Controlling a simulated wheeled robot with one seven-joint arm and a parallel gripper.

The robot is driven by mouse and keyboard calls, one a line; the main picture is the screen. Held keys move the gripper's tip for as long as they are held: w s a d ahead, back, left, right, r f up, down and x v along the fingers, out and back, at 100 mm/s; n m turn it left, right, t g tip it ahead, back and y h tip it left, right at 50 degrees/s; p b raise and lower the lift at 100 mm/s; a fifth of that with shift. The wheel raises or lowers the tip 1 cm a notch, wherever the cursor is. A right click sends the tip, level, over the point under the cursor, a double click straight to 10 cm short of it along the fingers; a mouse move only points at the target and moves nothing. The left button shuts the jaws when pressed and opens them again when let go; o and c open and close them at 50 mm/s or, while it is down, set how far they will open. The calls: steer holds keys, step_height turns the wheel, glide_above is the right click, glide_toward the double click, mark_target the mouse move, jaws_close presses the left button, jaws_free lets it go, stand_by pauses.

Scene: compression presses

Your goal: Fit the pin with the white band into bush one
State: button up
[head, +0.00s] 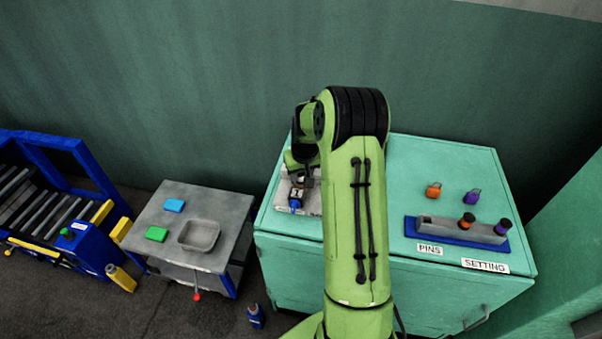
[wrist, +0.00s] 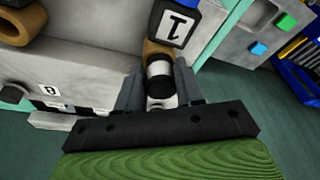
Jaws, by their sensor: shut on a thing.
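The pin with the white band (wrist: 158,69) is between the fingers of my gripper (wrist: 158,86) in the wrist view. Bush one shows as a tan ring (wrist: 153,47) right beyond the pin, beside a dark blue block with a white "1" label (wrist: 178,24). The pin's far end meets or overlaps the tan ring; I cannot tell whether it is inside. In the head view my gripper (head: 304,172) is above the grey fixture (head: 283,200), partly hidden by my arm. The blue block (head: 295,206) shows just below it.
A second tan ring (wrist: 22,24) stands at the wrist view's upper left. On the green cabinet (head: 400,160), a grey pin rack (head: 440,228) on a blue base holds orange-banded and purple-banded pins. A grey side table (head: 170,195) stands left.

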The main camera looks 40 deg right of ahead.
steer(key=o, duration=1.1)
steer(key=shift+o, duration=0.2)
steer(key=p+v, duration=0.2)
steer(key=v, duration=1.3)
steer(key=shift+s+r, duration=0.2)
steer(key=shift+r, duration=0.15)
steer(key=s+a+r+n+t, duration=0.1)
steer(key=s+a+r, duration=0.3)
steer(key=a, duration=0.2)
steer(key=s+a+r+n, duration=0.1)
steer(key=s+a+r, duration=0.3)
steer(key=a, duration=0.2)
steer(key=s+a+t, duration=0.1)
steer(key=s+a, duration=0.3)
steer(key=s, duration=0.3)
steer(key=s+a+n+t+y, duration=0.1)
steer(key=s+a, duration=0.3)
steer(key=s, duration=0.4)
steer(key=shift+s+a+n, duration=0.15)
steer(key=shift+a+n, duration=0.15)
